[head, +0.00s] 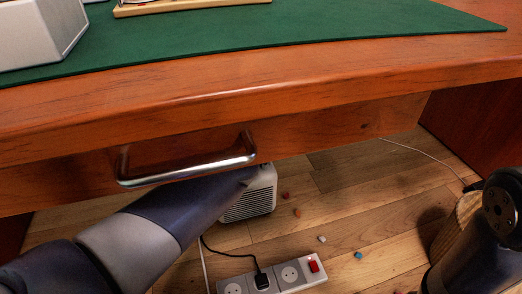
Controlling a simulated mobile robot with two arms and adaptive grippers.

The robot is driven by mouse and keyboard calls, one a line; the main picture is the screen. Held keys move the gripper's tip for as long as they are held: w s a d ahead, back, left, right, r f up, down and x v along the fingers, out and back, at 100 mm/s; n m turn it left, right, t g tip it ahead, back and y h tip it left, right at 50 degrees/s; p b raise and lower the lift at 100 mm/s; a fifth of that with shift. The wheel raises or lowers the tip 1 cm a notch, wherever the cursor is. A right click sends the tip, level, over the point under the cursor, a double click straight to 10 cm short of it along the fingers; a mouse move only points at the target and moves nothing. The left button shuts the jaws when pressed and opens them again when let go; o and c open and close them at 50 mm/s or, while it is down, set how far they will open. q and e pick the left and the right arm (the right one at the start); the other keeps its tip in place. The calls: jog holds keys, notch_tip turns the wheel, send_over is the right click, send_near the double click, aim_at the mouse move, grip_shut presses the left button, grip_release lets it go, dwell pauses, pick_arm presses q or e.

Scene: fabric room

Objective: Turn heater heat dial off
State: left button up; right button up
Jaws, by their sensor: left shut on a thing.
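A small pale heater (258,200) with a slatted grille stands on the wooden floor under the desk. Its top is partly hidden by the desk edge and my left arm. My left arm comes in from the lower left and passes below the drawer handle. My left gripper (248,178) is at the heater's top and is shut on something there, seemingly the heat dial. The dial itself is hidden, so I cannot see its setting. My right arm shows at the right edge, but its gripper is out of view.
A wooden desk (300,85) with a metal drawer handle (190,170) overhangs the heater. A power strip (275,277) with a black plug and red switch lies on the floor. Small coloured bits are scattered nearby. A thin white cable (425,155) runs at right.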

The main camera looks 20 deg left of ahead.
pick_arm(q)
jog(key=n, duration=0.2)
jog(key=shift+n, duration=1.9)
jog(key=o, duration=1.1)
